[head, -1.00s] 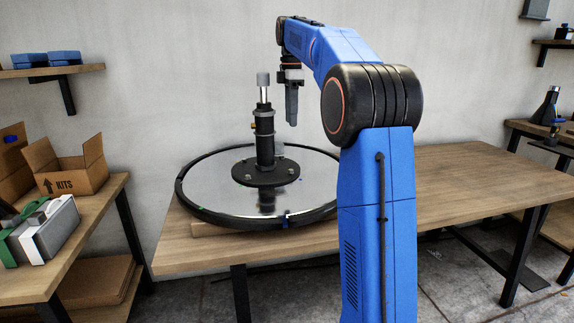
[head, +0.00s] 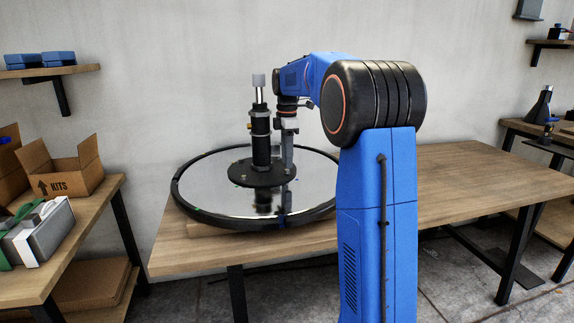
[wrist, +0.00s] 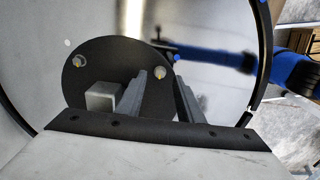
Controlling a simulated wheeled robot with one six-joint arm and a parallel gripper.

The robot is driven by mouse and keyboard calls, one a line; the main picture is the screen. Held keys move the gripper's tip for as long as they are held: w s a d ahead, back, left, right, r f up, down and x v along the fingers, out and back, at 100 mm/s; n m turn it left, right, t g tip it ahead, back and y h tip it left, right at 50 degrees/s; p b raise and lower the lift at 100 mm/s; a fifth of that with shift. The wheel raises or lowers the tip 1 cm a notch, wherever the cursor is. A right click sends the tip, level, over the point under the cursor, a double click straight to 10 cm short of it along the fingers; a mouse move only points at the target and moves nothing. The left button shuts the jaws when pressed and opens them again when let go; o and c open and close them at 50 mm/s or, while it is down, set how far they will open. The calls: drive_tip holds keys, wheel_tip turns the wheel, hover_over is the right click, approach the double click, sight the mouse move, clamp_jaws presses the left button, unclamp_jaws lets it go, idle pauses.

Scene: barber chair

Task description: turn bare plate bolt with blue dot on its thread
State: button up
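The black round plate (head: 238,173) lies on the shiny disc base (head: 215,195), with a black column (head: 261,140) rising from it. The plate shows in the wrist view (wrist: 100,58) with two pale bolts: a left one (wrist: 81,60) and a right one (wrist: 160,72). A blue dot (wrist: 176,57) shows just right of the right bolt, by the plate's edge; I cannot tell whether it is on a thread. My gripper (head: 288,170) points down close at the column's right. Its fingers (wrist: 160,78) are apart, with the right bolt seen between their tips.
The grey column top (wrist: 103,96) is close left of my fingers in the wrist view. A black raised rim (head: 188,208) rings the disc on the wooden table (head: 450,185). The table's right side is clear. A cardboard box (head: 72,182) stands on the left bench.

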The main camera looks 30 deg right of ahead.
drive_tip(key=shift+f, duration=1.35)
clamp_jaws()
drive_tip(key=shift+m, duration=0.3)
